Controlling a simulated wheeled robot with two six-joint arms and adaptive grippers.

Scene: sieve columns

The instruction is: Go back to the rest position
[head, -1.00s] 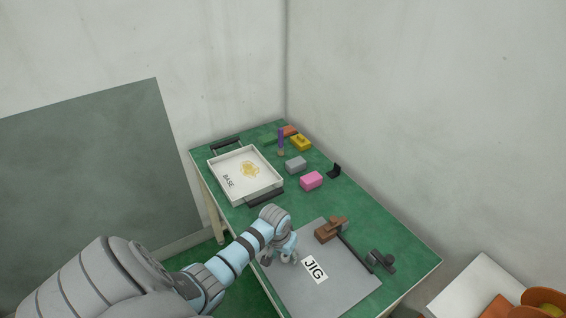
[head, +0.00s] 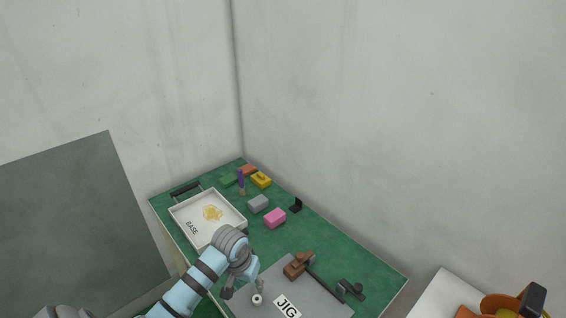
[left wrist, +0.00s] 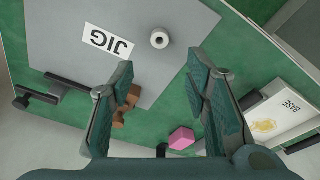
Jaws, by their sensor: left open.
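My left gripper (head: 243,287) is open and empty above the left part of the grey JIG plate (head: 318,303). In the left wrist view its two fingers (left wrist: 160,64) stand wide apart with nothing between them. A small pale hollow cylinder (head: 257,299) stands on the JIG plate beside the gripper. It also shows in the left wrist view (left wrist: 159,40), beyond the fingertips and apart from them. My right gripper is not in view.
The white BASE tray (head: 181,216) lies at the left of the green table (head: 335,252). A pink block (head: 275,218), a grey block (head: 259,204) and a yellow piece (head: 261,179) stand behind. A brown clamp (head: 298,264) sits at the plate's far edge. Walls stand close behind.

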